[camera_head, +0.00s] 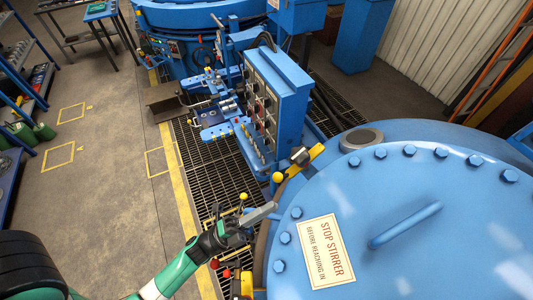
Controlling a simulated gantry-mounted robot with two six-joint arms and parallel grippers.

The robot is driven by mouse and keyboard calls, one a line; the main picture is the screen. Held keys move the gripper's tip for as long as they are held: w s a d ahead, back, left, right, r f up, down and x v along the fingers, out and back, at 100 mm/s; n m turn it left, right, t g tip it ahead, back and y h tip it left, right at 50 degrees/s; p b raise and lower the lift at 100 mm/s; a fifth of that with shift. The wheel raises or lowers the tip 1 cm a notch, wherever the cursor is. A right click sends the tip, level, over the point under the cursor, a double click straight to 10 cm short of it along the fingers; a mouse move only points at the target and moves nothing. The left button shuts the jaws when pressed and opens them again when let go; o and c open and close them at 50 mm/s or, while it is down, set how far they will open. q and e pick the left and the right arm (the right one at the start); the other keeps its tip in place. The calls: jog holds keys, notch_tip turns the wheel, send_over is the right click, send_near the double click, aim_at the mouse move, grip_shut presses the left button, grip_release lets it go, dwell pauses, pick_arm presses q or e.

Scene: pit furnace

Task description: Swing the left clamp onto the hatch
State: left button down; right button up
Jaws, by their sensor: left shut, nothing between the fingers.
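The hatch (445,215) is the large round blue lid at the right, with bolts around its rim, a bar handle (405,226) and a "STOP STIRRER" sign (325,251). A yellow clamp (304,163) with a dark block and a yellow ball knob (277,177) sits at the upper-left rim. Another yellow part (241,286) shows at the lower-left rim, mostly hidden; I cannot tell which one is the left clamp. My left gripper (258,215) is beside the hatch's left edge, shut with nothing held. A small yellow ball (243,196) shows just above it. My right gripper is out of view.
A blue control panel (275,100) with knobs stands beyond the hatch, with a small blue shelf (216,131) on its left. Dark floor grating (195,155) runs along the left of the hatch. Open concrete floor (110,150) lies further left, beside racks (38,75).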

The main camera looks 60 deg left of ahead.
pick_arm(q)
jog(key=s+f+n+y, duration=0.2)
jog(key=s+f, duration=0.1)
jog(key=f, duration=0.1)
jog(key=a+p+x, duration=0.1)
jog(key=p+x, duration=0.2)
jog(key=x, duration=0.7)
jog(key=a, duration=0.1)
jog(key=a+f+p, duration=0.1)
jog(key=a, duration=0.1)
jog(key=shift+a+f+y, duration=0.2)
jog(key=shift+a+y, duration=0.05)
jog(key=shift+y, duration=0.05)
